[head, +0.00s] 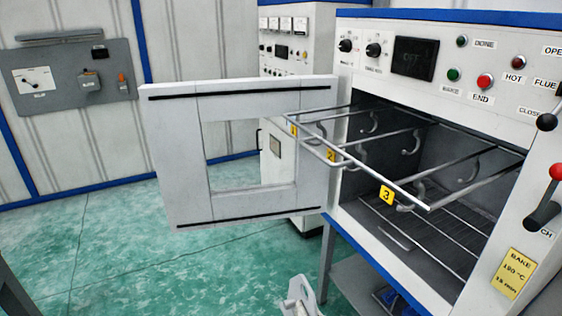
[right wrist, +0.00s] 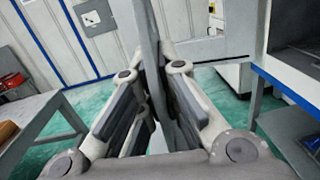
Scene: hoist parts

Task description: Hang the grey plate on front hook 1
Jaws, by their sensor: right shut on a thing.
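The grey plate (right wrist: 150,35) shows nearly edge-on in the right wrist view, a tall thin slab between the fingers. My right gripper (right wrist: 152,72) is shut on it. In the head view only a pale part of my right gripper (head: 300,298) shows at the bottom edge, below the rack; the plate cannot be made out there. The wire rack (head: 435,205) sticks out of the open oven. Front hook 1 (head: 320,129) is by the yellow tag 1 (head: 293,130), at the rack's far left end. No plate hangs on the rack. My left gripper is not in view.
The oven door (head: 175,155) stands open left of the rack, close to hook 1. Tags 2 (head: 331,155) and 3 (head: 387,194) mark the other front hooks; more hooks sit behind. A table (right wrist: 35,120) stands left in the wrist view. Floor before the rack is clear.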

